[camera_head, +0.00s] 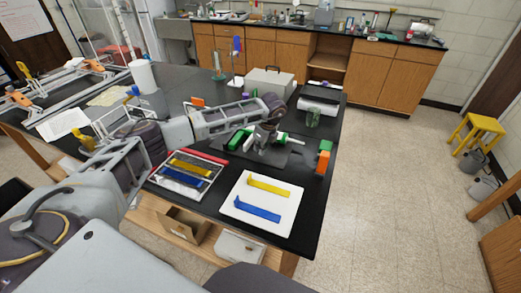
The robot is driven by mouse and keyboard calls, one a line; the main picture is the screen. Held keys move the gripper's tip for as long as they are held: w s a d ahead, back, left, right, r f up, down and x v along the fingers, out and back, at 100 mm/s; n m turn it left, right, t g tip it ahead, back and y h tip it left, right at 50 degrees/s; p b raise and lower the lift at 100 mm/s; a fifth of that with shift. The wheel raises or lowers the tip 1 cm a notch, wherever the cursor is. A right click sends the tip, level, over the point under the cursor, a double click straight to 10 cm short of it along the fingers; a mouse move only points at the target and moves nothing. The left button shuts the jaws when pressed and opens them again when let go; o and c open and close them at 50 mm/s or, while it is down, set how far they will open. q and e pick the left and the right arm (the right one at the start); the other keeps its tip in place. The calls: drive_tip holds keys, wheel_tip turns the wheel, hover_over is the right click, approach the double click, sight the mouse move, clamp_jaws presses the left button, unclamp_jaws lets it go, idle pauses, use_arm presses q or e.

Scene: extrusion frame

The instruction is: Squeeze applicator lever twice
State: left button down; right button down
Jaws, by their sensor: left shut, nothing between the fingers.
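My left arm reaches in from the left across the black bench, and its gripper (267,133) is over a dark mat (262,156). The gripper is shut with nothing between its fingers. A green and white device (240,138), which looks like the applicator, lies on the mat at and behind the gripper. The gripper hides part of it. I cannot make out its lever or tell whether the fingers touch it. My right gripper is not in view.
A white board (231,207) with a yellow and a blue strip lies in front, beside a tray (153,179) of coloured strips. Green and orange blocks (323,162) stand near the bench's right edge. A light box (270,80) and a dark-and-white roll device (318,105) are behind.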

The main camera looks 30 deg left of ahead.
use_arm(q)
drive_tip(key=shift+d+r, duration=0.35)
drive_tip(key=shift+r, duration=0.7)
drive_tip(key=b+v, duration=0.1)
drive_tip(key=v, duration=0.6)
drive_tip(key=shift+r+b, duration=0.3)
drive_tip(key=shift+r, duration=0.1)
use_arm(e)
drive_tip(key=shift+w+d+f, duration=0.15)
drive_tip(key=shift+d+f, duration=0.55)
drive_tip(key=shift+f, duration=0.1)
use_arm(q)
drive_tip(key=shift+w, duration=0.1)
drive_tip(key=shift+d, duration=0.1)
